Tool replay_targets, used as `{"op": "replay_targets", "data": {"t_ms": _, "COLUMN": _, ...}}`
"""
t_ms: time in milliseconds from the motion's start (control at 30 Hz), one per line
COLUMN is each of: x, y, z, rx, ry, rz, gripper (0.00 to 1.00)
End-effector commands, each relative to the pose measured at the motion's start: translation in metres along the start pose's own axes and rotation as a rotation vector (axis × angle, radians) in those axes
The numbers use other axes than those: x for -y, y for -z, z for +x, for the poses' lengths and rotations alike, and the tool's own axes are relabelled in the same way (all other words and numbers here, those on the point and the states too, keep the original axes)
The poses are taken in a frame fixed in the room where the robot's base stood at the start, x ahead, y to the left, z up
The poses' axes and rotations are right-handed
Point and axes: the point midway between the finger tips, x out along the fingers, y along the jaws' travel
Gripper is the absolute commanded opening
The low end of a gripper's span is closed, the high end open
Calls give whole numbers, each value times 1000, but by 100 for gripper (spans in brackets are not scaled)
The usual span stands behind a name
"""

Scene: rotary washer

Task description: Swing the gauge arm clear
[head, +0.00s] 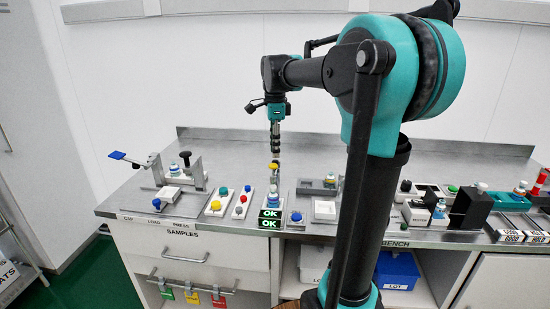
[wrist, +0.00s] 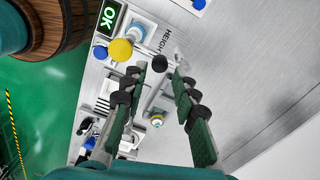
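The height gauge station stands at the front of the bench, with green OK signs (head: 270,213) that also show in the wrist view (wrist: 106,17). A yellow knob (head: 273,167) sits above a small vial (head: 273,190) there. In the wrist view, the yellow knob (wrist: 121,50) is beside the blue-topped vial (wrist: 138,32), and a black ball knob (wrist: 160,63) lies in line with the gap between my fingertips. My gripper (head: 275,147) points down above the station. In the wrist view, my gripper (wrist: 160,69) is open and empty. Contact with the black knob cannot be told.
A press stand (head: 185,178) with a blue lever (head: 117,155) is at the left. Button boxes (head: 217,203) stand between it and the gauge. A grey tray (head: 318,186) is right of the gauge. A black block (head: 470,208) stands further right. The bench's back strip is clear.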

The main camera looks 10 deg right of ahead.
Motion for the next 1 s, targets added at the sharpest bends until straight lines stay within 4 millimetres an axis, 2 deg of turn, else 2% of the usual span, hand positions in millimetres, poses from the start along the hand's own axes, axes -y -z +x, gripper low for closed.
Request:
{"op": "replay_targets", "data": {"t_ms": 100, "x": 0, "y": 0, "z": 18, "rx": 0, "ry": 0, "rz": 0, "gripper": 29}}
{"op": "replay_targets", "data": {"t_ms": 300, "x": 0, "y": 0, "z": 35, "rx": 0, "ry": 0, "rz": 0, "gripper": 29}}
{"op": "replay_targets", "data": {"t_ms": 633, "x": 0, "y": 0, "z": 38, "rx": 0, "ry": 0, "rz": 0, "gripper": 29}}
{"op": "replay_targets", "data": {"t_ms": 867, "x": 0, "y": 0, "z": 38, "rx": 0, "ry": 0, "rz": 0, "gripper": 1}}
{"op": "replay_targets", "data": {"t_ms": 1000, "x": 0, "y": 0, "z": 38, "rx": 0, "ry": 0, "rz": 0, "gripper": 0}}
